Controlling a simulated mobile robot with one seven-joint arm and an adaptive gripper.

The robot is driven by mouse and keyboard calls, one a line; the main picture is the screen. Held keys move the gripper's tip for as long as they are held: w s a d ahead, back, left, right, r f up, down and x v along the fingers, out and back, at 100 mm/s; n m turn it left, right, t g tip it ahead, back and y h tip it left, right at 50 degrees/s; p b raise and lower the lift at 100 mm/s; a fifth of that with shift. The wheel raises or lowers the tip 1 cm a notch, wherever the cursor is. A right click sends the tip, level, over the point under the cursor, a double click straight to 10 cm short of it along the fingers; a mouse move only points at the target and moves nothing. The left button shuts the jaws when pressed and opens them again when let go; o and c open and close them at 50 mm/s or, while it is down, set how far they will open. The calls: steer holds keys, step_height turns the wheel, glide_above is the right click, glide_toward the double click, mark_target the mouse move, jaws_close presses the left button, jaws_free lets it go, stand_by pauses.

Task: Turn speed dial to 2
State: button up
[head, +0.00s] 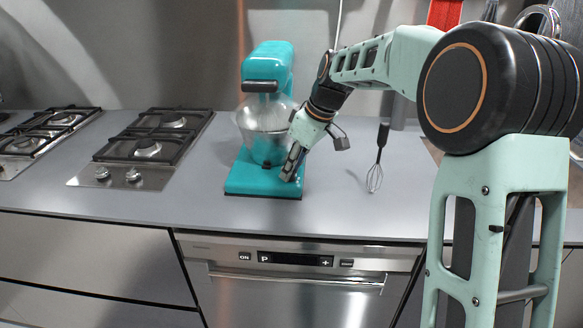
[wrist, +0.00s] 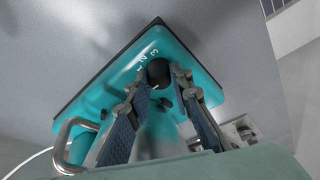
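The teal stand mixer (head: 268,72) stands on the grey counter with a clear bowl (head: 258,118) in it. In the wrist view its speed dial (wrist: 158,73) is a dark round knob on the teal base (wrist: 112,88), with white numerals 1, 2 and 3 along one side. I cannot read which number the dial is set to. My gripper (wrist: 160,76) has one finger on each side of the dial, with a gap between the fingertips; contact is unclear. In the head view my gripper (head: 292,163) is low at the base's right side, and the dial is not clearly visible there.
Gas hobs (head: 146,148) are to the left. A dishwasher front (head: 297,277) is below the counter edge. The counter between hob and mixer is clear. A metal bowl handle (wrist: 75,135) is close to my gripper.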

jaws_close()
steer(key=shift+m, duration=0.4)
steer(key=m, duration=0.1)
steer(key=m+t, duration=0.1)
steer(key=shift+s+a+m+h, duration=0.1)
steer(key=shift+a+m+h, duration=0.05)
steer(key=shift+m+h, duration=0.15)
steer(key=m+t+h, duration=0.1)
steer(key=m, duration=0.2)
steer(key=shift+a+r+m, duration=0.1)
steer(key=shift+m, duration=0.2)
steer(key=m+h, duration=0.2)
steer(key=m, duration=0.2)
steer(key=shift+a+m+p, duration=0.1)
steer(key=shift+m+p, duration=0.2)
steer(key=shift+p, duration=0.05)
steer(key=m+h, duration=0.1)
steer(key=m, duration=0.3)
steer(key=shift+h, duration=0.3)
steer(key=shift+m, duration=0.3)
